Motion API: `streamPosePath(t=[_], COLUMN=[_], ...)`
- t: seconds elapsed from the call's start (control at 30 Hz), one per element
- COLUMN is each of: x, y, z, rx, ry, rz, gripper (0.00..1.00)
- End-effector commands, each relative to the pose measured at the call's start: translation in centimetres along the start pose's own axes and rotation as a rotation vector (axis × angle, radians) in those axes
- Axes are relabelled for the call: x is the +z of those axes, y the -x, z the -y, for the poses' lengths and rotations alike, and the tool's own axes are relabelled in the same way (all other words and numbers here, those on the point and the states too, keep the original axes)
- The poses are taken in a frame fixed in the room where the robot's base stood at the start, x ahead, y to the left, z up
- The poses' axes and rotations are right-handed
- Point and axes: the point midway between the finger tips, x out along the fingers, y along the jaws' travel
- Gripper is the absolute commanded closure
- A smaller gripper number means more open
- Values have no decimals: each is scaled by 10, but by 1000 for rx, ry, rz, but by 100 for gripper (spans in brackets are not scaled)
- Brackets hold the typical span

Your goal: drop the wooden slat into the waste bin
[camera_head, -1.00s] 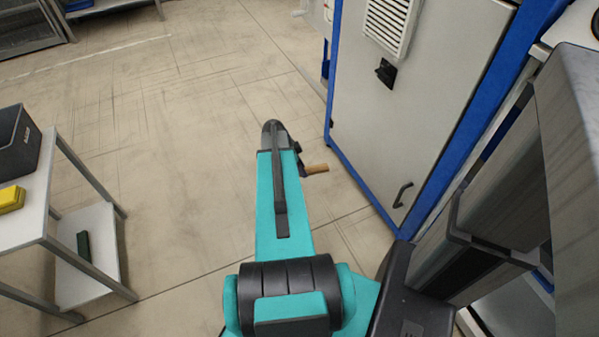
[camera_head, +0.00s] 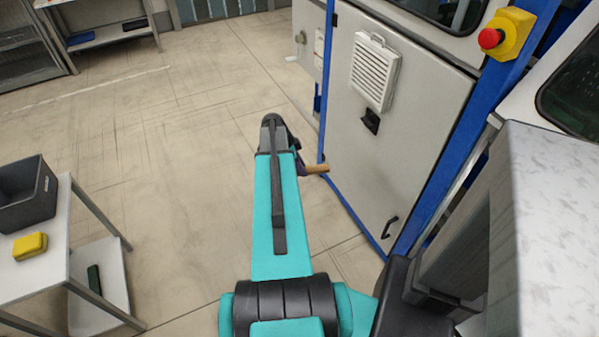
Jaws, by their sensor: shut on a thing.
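My gripper (camera_head: 302,165) is mostly hidden behind my teal arm, near the middle of the head camera view. A short light-brown end of the wooden slat (camera_head: 317,168) sticks out to the right of it. The gripper is shut on the slat and holds it in front of the blue-framed cabinet, apparently above the floor. The rest of the slat is hidden. I see nothing that I can identify as the waste bin.
A white cabinet (camera_head: 385,150) with a blue frame stands close on the right, with a red emergency button (camera_head: 491,38) above. At left, a white two-tier table (camera_head: 40,275) holds a dark grey crate (camera_head: 38,200) and a yellow box (camera_head: 30,246). The floor (camera_head: 150,130) between is clear.

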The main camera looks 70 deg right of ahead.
Motion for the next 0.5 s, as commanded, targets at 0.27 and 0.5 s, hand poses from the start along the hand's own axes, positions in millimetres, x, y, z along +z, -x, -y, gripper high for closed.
streamPosePath(t=[0.27, 0.5], x=[-34, -59], y=[58, 102], z=[10, 18], rx=[10, 20], ry=[-28, -50], rz=[0, 1], gripper=[95, 95])
